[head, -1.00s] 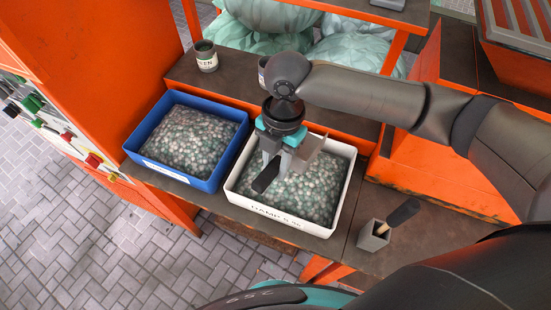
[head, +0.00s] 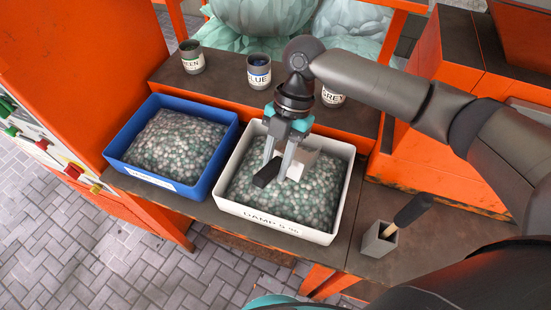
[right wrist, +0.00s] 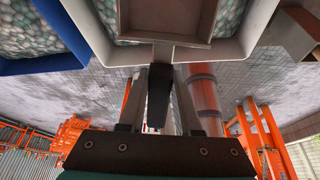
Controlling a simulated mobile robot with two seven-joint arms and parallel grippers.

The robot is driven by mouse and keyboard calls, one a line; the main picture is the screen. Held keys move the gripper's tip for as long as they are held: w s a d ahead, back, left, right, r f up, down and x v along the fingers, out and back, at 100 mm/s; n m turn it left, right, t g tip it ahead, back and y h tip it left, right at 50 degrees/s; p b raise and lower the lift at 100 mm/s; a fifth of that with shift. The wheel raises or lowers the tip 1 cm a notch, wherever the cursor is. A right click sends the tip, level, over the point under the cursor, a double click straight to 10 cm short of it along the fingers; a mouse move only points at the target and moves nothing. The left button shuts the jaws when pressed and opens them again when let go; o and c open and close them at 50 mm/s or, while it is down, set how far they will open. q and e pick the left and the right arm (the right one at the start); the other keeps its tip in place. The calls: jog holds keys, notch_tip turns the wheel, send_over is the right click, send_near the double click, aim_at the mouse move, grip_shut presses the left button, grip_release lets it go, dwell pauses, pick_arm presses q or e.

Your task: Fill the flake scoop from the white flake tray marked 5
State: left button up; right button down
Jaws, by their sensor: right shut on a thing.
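The white flake tray (head: 285,228) stands on the bench in the head view, full of grey-green flakes; its front label appears to read "DAMP 5 %". My right gripper (head: 279,168) is over the tray, fingers pointing down, shut on the black handle (head: 266,174) of the grey flake scoop (head: 306,157). The scoop is at or just above the flakes; contact cannot be told. In the right wrist view, the scoop (right wrist: 165,18) shows a bare-looking brownish face, and its handle (right wrist: 158,98) is between the fingers. My left gripper is not seen.
A blue tray (head: 176,187) of similar flakes stands left of the white one. Cups marked GREEN (head: 192,58), BLUE (head: 259,72) and GREY (head: 332,97) stand on the shelf behind. A small grey holder (head: 378,240) with a black-handled tool stands at right.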

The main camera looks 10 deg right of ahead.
aim_at(267, 170)
jog(key=shift+f+b, duration=1.3)
jog(key=shift+f, duration=1.45)
jog(key=shift+r, duration=0.1)
jog(key=shift+r+p, duration=4.65)
jog(key=shift+p, duration=0.2)
jog(key=shift+s+a+r+p, duration=0.1)
jog(key=shift+r+p, duration=0.1)
jog(key=shift+p, duration=0.15)
jog(key=shift+s+a+t+h+p, duration=0.3)
jog(key=shift+t+h+p, duration=0.1)
jog(key=shift+p, duration=0.4)
jog(key=shift+s+a+f+t+h+p, duration=0.1)
jog(key=shift+s+a+t+h+p, duration=0.35)
jog(key=shift+p, duration=0.5)
jog(key=shift+a+f+t+h+p, duration=0.1)
jog(key=shift+f+t+h+p, duration=0.05)
jog(key=shift+t+h+p, duration=0.15)
